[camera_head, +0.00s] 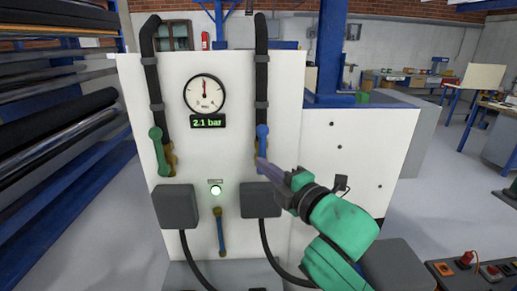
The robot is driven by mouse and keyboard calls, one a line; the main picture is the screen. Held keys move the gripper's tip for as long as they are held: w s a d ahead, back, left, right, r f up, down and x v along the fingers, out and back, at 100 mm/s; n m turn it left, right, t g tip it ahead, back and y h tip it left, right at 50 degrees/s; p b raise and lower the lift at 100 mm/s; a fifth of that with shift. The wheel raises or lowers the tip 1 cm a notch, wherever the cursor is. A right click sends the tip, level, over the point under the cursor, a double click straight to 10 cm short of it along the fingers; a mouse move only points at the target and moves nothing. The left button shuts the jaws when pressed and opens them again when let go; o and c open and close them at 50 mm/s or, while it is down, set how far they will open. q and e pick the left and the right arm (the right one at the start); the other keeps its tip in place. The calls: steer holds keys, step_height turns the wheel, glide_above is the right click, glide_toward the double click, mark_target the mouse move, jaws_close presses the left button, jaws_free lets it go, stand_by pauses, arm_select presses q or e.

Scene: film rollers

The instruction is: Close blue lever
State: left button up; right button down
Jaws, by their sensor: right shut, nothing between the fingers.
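A blue lever (262,134) points upward on the right black pipe of the white panel. The gripper hides part of that valve. My left gripper is not in view.
Grey boxes (176,207) (258,200) jut out below. A control box with buttons (468,272) is at lower right.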

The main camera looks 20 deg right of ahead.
mark_target(261, 149)
steer(key=shift+w, duration=0.15)
steer(key=p+x, duration=0.4)
steer(key=x, duration=0.5)
steer(key=d+p, duration=0.1)
steer(key=d, duration=0.3)
steer(key=shift+w+f, duration=0.1)
steer(key=shift+w, duration=0.1)
steer(key=shift+w+a, duration=0.1)
steer(key=shift+d+m, duration=0.25)
steer(key=shift+m, duration=0.05)
